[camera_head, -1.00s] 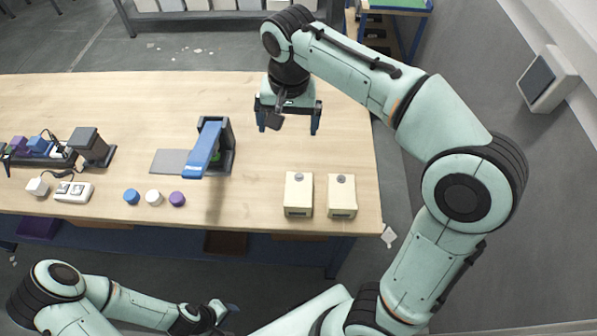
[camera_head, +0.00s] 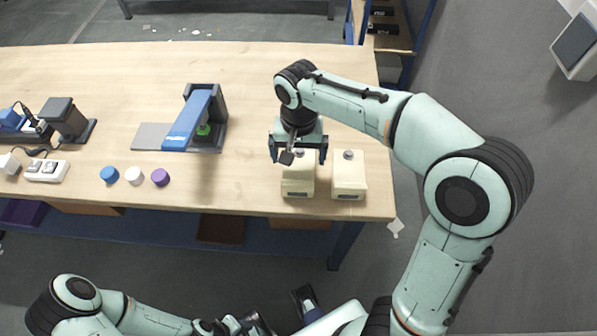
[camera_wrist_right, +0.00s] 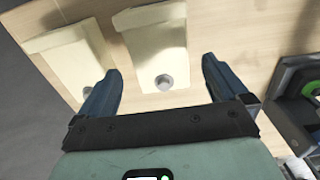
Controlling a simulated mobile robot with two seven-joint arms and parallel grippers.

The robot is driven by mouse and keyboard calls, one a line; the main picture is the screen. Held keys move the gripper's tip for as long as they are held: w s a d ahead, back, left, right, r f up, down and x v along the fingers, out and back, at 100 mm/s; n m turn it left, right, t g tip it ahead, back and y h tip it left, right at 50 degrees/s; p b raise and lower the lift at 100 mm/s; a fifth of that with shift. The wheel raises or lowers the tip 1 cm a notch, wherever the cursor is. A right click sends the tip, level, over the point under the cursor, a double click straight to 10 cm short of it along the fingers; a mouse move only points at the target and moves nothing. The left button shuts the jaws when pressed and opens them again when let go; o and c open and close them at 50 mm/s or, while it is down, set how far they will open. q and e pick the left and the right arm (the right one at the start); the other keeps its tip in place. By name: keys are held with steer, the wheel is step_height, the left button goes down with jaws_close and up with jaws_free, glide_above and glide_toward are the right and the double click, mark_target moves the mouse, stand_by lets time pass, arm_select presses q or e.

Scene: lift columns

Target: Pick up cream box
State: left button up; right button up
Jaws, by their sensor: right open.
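Two cream boxes stand side by side at the right front of the table: the left cream box (camera_head: 298,184) and the right cream box (camera_head: 348,176). Each has a small round grey knob on top. My right gripper (camera_head: 298,155) is open, pointing down over the left box, with a finger on either side of it. In the right wrist view, the left box (camera_wrist_right: 155,42) lies between the open fingers (camera_wrist_right: 160,82), and the right box (camera_wrist_right: 72,60) shows beside it, partly behind a finger. My left gripper (camera_head: 243,325) is low at the bottom edge, its fingers unclear.
A blue-armed press-like device (camera_head: 190,125) stands left of the boxes on the wooden table (camera_head: 150,70). Blue, white and purple caps (camera_head: 160,177) lie near the front edge. A white power strip (camera_head: 46,171) is farther left. The table's right edge is close to the right box.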

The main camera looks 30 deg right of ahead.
mark_target(299, 167)
steer(key=f, duration=0.4)
steer(key=shift+s+a+f+b, duration=0.1)
steer(key=shift+s+f+b, duration=0.05)
steer(key=shift+s+b, duration=0.15)
steer(key=shift+w+f, duration=0.1)
steer(key=shift+f, duration=0.4)
steer(key=c, duration=1.1)
steer(key=shift+r, duration=0.1)
